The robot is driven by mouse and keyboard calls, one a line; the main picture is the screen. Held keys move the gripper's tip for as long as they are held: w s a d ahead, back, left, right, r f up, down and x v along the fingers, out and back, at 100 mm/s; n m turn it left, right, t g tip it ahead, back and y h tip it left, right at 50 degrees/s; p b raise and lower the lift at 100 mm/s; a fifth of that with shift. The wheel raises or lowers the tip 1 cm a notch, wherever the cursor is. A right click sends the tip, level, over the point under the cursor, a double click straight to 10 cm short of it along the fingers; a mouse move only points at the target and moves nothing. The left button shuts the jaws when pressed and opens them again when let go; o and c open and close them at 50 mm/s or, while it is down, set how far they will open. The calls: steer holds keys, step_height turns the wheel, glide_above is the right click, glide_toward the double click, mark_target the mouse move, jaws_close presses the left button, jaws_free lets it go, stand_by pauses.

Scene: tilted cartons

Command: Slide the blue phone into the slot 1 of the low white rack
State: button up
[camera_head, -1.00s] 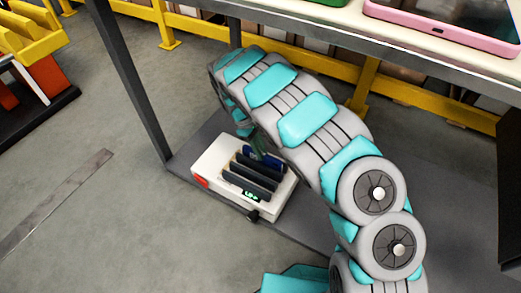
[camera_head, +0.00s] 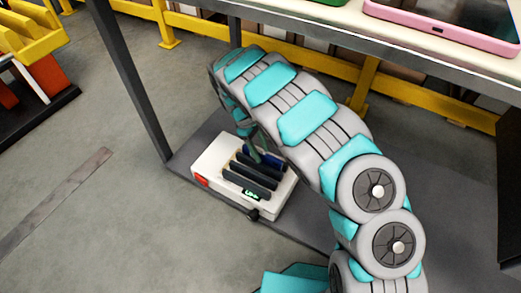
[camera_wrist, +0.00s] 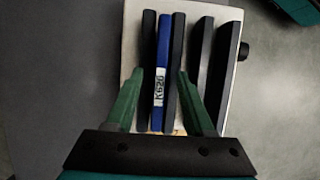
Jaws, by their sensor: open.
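The low white rack (camera_head: 213,162) stands on the grey lower shelf and holds several dark upright plates. The blue phone (camera_wrist: 162,55), with a white label reading K620, stands on edge in the rack, between the two leftmost dark plates in the wrist view. Its blue edge shows at the back of the rack in the head view (camera_head: 246,155). My gripper (camera_wrist: 160,73) is open, with one green finger on each side of the phone and the plates next to it. The fingers look apart from the phone. Its lower edge is hidden.
A table (camera_head: 440,62) with a pink-framed device (camera_head: 450,25) stands above the rack. A dark post (camera_head: 130,75) rises left of the rack. A yellow rail (camera_head: 300,45) runs behind.

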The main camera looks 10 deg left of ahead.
steer(key=shift+a+r, duration=0.1)
steer(key=p+v, duration=0.1)
steer(key=v, duration=0.6)
steer(key=shift+w+a+r, duration=0.1)
steer(key=shift+r, duration=0.15)
steer(key=shift+r, duration=0.1)
